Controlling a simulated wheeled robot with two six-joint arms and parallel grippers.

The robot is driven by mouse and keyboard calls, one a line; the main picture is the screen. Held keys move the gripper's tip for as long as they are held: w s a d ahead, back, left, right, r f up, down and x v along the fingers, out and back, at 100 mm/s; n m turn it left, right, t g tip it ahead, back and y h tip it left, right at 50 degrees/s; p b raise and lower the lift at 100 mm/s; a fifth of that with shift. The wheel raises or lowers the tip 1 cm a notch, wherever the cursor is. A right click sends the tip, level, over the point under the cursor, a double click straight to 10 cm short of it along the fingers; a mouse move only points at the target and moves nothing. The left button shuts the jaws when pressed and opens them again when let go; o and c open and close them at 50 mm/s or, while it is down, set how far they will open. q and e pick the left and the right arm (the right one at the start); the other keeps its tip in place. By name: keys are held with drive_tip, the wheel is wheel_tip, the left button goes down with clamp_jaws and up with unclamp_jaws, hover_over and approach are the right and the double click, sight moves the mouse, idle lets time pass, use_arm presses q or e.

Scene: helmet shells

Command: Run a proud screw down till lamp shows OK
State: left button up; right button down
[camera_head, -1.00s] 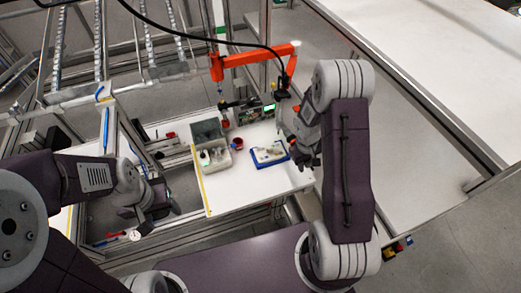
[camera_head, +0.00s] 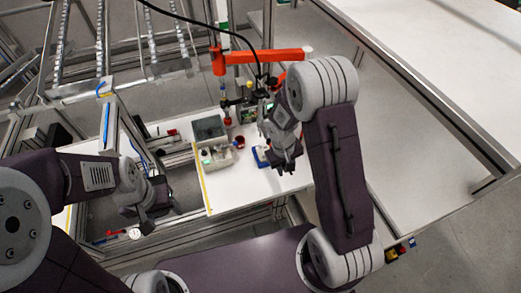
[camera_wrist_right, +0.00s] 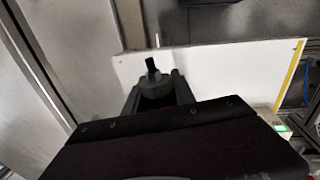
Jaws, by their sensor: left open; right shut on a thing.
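My right gripper (camera_head: 285,162) is over the work table near the blue fixture. It is shut on a dark grey tool with a black stub (camera_wrist_right: 152,68), seen between the fingers in the right wrist view; I cannot tell its working end. The blue fixture (camera_head: 261,157) is mostly hidden behind this gripper, and the shell part and screws cannot be made out. A small unit with a green display (camera_head: 248,113) stands at the table's back, partly covered; its text is unreadable. My left gripper (camera_head: 148,212) is open and empty, left of the table.
An orange arm (camera_head: 265,56) and black cable hang overhead. The table's front is clear.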

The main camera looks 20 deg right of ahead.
drive_tip(key=shift+f+b, duration=0.45)
drive_tip(key=shift+b, duration=0.05)
drive_tip(key=shift+d+f, duration=0.1)
drive_tip(key=shift+f, duration=0.05)
drive_tip(key=shift+f+b, duration=1.85)
drive_tip(key=shift+s+f, duration=0.1)
drive_tip(key=shift+f, duration=0.05)
drive_tip(key=shift+f+b, duration=0.75)
drive_tip(key=shift+b, duration=0.05)
drive_tip(key=shift+f+b, duration=0.8)
idle(1.0)
